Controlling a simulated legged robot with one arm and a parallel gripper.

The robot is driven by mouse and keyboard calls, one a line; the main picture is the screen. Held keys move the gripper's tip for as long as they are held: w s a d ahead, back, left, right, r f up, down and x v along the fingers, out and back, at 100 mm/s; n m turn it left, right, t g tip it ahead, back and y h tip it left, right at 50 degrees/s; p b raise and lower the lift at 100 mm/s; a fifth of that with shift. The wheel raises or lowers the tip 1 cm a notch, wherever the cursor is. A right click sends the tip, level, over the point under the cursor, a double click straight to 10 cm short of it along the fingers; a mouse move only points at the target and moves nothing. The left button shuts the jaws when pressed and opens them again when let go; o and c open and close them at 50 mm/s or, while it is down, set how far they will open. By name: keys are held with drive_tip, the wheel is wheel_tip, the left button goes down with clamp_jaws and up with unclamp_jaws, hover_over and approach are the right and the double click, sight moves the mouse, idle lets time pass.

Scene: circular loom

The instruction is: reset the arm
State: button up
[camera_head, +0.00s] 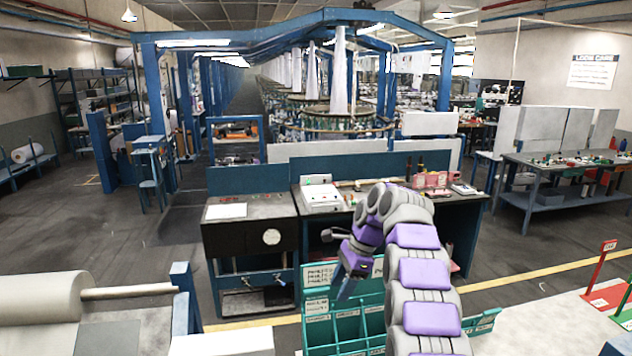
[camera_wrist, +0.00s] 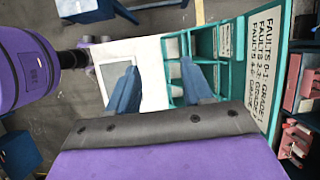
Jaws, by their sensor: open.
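My arm is purple and grey and rises from the bottom of the head view, bending over at the top. My gripper (camera_head: 347,284) hangs at its end, pointing down, over the left part of a green compartment box (camera_head: 318,336). In the wrist view my gripper (camera_wrist: 157,92) shows two blue fingers well apart, with nothing between them. Beyond the fingers lie a white surface with a grey panel and the green box (camera_wrist: 238,40) with its fault grade label. My arm hides part of the box and bench in the head view.
A workbench (camera_head: 250,239) with a white device (camera_head: 321,196) stands behind the gripper. A fabric roll (camera_head: 40,298) is at lower left. Red and green sign trays (camera_head: 607,295) are at right. The circular loom (camera_head: 335,125) is farther back. Open floor lies at left.

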drive_tip(key=s+d+f+n+h+b, duration=0.1)
drive_tip(key=s+f+n+b, duration=0.2)
drive_tip(key=s, duration=0.5)
drive_tip(key=s+d+f+n+b, duration=0.1)
drive_tip(key=s+n+b, duration=0.1)
drive_tip(key=s+b, duration=0.45)
drive_tip(key=s+f+n+h+b, duration=0.1)
drive_tip(key=s+f+n+b, duration=0.15)
drive_tip(key=s, duration=0.75)
drive_tip(key=s+d+f+n+b, duration=0.1)
drive_tip(key=s+f+n+b, duration=0.1)
drive_tip(key=s+f, duration=0.3)
drive_tip(key=s+d+f+n+h+b, duration=0.1)
drive_tip(key=s+f, duration=0.5)
drive_tip(key=s, duration=0.6)
drive_tip(key=s+d+f+n+h+b, duration=0.1)
drive_tip(key=s+d+f+n+b, duration=0.2)
drive_tip(key=s, duration=0.5)
wheel_tip(320, 180, down, 2)
drive_tip(key=n+b, duration=0.1)
drive_tip(key=b, duration=0.1)
drive_tip(key=shift+s+d+f+n+g+b, duration=0.25)
drive_tip(key=shift+s+n+g+b, duration=0.1)
drive_tip(key=shift+g+b, duration=0.05)
